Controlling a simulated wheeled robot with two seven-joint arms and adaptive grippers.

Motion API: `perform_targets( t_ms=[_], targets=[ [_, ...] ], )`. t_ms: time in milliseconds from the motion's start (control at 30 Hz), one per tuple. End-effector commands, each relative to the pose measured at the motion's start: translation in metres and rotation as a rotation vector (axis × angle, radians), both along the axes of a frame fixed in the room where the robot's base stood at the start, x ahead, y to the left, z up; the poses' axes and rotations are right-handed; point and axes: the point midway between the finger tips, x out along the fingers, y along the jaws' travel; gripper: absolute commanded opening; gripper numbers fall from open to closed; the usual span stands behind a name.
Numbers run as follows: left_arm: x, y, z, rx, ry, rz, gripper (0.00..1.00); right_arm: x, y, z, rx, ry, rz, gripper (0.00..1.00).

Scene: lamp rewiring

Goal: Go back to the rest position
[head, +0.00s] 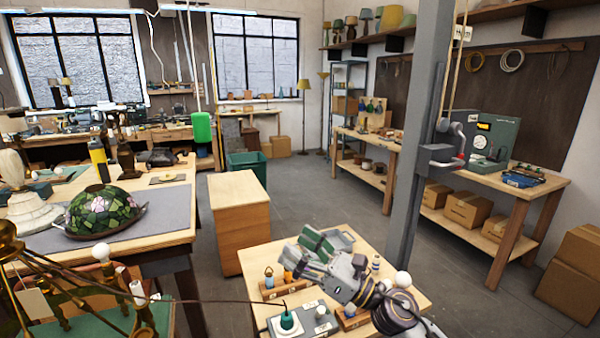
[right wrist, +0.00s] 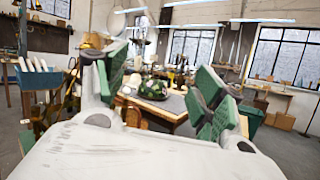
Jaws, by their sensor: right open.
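My right gripper (head: 314,242), with green finger pads, is above the small wooden table (head: 408,262) in the head view. Its two fingers stand apart in the right wrist view (right wrist: 160,88), with nothing between them. My right arm comes in from the lower right and hides part of the table. My left gripper is not in view.
The small table bears wooden holders, a grey box with a green-based part (head: 288,322) and a white bulb (head: 403,279). A brass chandelier (head: 50,275) stands front left. A stained-glass shade (head: 100,210) lies on the workbench. A grey post (head: 416,130) rises behind the table.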

Motion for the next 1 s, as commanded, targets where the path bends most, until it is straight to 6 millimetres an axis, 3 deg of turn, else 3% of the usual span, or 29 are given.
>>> perform_targets(
  t_ms=[267, 467, 767, 1000],
  targets=[
    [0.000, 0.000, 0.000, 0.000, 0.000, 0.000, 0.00, 0.023, -0.045, 0.003, 0.356, 0.322, -0.118, 0.69],
    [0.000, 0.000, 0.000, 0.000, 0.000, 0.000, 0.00, 0.038, -0.083, -0.013, 0.612, 0.554, -0.203, 0.69],
    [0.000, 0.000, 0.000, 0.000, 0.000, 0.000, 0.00, 0.046, -0.140, -0.065, 0.993, 0.893, -0.341, 0.69],
    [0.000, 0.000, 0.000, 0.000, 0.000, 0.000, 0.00, 0.034, -0.179, -0.124, 1.295, 1.149, -0.469, 0.69]
  ],
)
